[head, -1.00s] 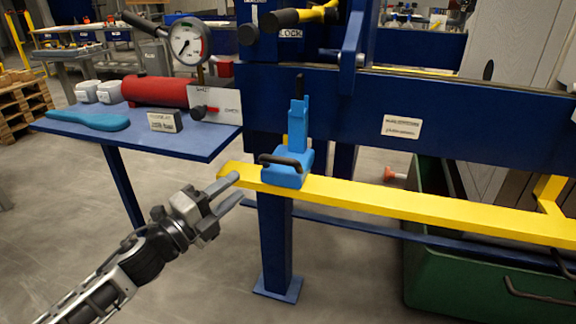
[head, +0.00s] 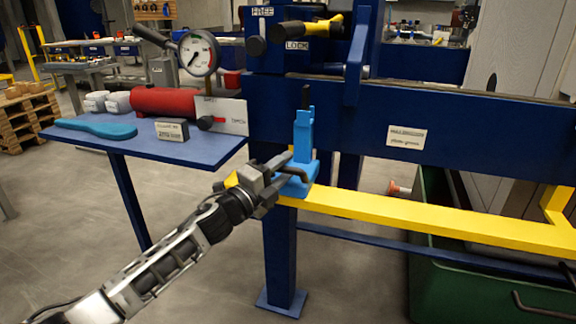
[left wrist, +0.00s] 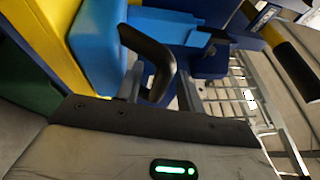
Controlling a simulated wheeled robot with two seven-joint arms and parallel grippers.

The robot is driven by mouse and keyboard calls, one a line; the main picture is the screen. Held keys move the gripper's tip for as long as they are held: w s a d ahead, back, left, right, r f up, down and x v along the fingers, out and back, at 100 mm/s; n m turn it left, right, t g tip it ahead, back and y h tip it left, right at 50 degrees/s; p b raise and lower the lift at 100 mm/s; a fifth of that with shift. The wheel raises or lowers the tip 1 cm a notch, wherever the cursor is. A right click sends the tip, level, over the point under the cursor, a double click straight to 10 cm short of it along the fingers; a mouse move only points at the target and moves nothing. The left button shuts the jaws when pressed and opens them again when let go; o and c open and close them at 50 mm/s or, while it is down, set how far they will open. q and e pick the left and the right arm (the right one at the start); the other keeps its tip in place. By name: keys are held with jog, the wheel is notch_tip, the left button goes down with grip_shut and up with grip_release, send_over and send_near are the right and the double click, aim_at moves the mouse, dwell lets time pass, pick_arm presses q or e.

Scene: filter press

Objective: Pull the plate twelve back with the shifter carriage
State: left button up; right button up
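The blue shifter carriage (head: 303,138) sits on the yellow rail (head: 430,226) near its left end and also shows in the left wrist view (left wrist: 97,42). Its black bar handle (head: 296,173) sticks out towards me. My left gripper (head: 281,173) is at the handle. In the left wrist view, the bent black handle (left wrist: 155,58) lies between the two spread fingers (left wrist: 160,88), with a gap visible beside it. No plate marked twelve can be made out; a large grey upright panel (head: 515,75) stands at the right. My right gripper is not in view.
A blue side table (head: 190,150) at the left holds a red cylinder (head: 165,101), a gauge (head: 198,54) and a teal tool. A black-and-yellow FREE/LOCK lever (head: 315,27) is above the carriage. A green bin (head: 480,275) stands below the rail.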

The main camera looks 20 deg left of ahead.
pick_arm(q)
jog(key=shift+x, duration=1)
jog(key=shift+c, duration=0.4)
grip_shut()
